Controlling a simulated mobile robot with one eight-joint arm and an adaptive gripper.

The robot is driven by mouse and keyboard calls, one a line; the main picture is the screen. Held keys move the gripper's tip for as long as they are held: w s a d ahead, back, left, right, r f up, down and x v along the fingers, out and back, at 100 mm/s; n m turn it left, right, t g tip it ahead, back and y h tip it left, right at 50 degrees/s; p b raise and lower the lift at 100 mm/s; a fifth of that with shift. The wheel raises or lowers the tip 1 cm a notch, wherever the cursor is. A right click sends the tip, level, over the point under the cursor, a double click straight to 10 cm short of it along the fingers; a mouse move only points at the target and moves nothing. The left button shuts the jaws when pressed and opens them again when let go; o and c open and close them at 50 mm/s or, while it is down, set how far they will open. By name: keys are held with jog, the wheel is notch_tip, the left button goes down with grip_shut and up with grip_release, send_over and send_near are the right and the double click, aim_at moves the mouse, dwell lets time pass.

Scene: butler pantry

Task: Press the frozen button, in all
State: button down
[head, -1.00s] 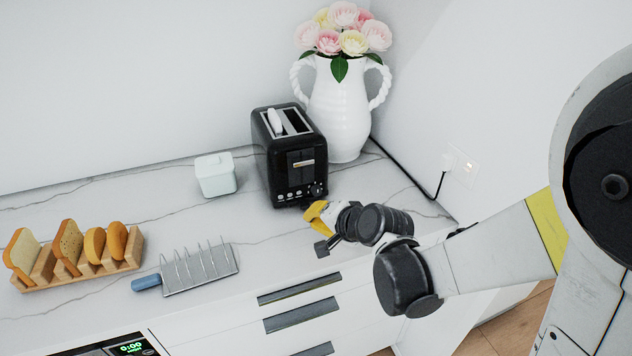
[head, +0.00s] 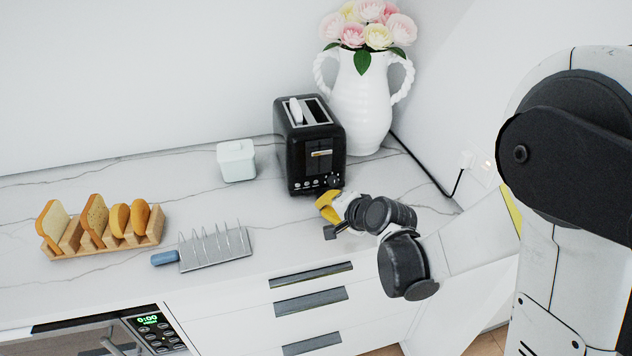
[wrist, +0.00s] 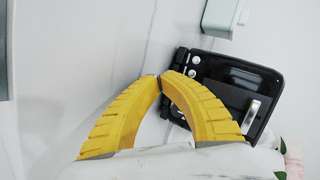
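The black toaster (head: 297,150) stands on the counter against the back wall, with a pale slice-like piece (head: 295,110) in its top. Its front faces my gripper. Several small round buttons (wrist: 195,60) and a silver lever (wrist: 251,115) show on that front in the wrist view. The labels are too small to read, so I cannot tell which button is frozen. My gripper (wrist: 160,78) has its two yellow fingers meeting at the tips, with nothing between them. In the head view, it is low in front of the toaster's right side. Contact is not clear.
A white vase (head: 360,105) of flowers stands right of the toaster, and a pale lidded box (head: 237,162) stands left. A metal toast rack (head: 215,250) and a wooden bread rack (head: 60,250) lie farther left. A cord (head: 425,173) runs along the right wall.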

aim_at(313, 189)
jog(key=shift+w+a, duration=0.25)
jog(key=shift+w, duration=0.6)
jog(key=shift+w+a, duration=0.2)
jog(key=shift+w, duration=0.6)
jog(key=shift+w+a, duration=0.25)
jog(key=shift+w, duration=0.6)
jog(key=shift+w, duration=0.1)
jog(key=shift+w+a, duration=0.1)
jog(key=shift+w, duration=0.2)
jog(key=shift+w+a, duration=0.15)
jog(key=shift+w, duration=0.3)
jog(key=shift+s, duration=0.1)
jog(key=shift+s+d+b, duration=0.25)
jog(key=shift+s+b, duration=0.1)
jog(key=shift+s, duration=0.4)
jog(key=shift+s+d+b, duration=0.1)
jog(key=shift+s+d, duration=0.15)
jog(key=shift+s, duration=0.55)
jog(key=shift+s+d+b, duration=0.1)
jog(key=shift+s+d, duration=0.1)
jog(key=shift+s, duration=0.65)
jog(key=shift+s+d+b, duration=0.1)
jog(key=shift+s+d, duration=0.15)
jog(key=shift+s, duration=0.55)
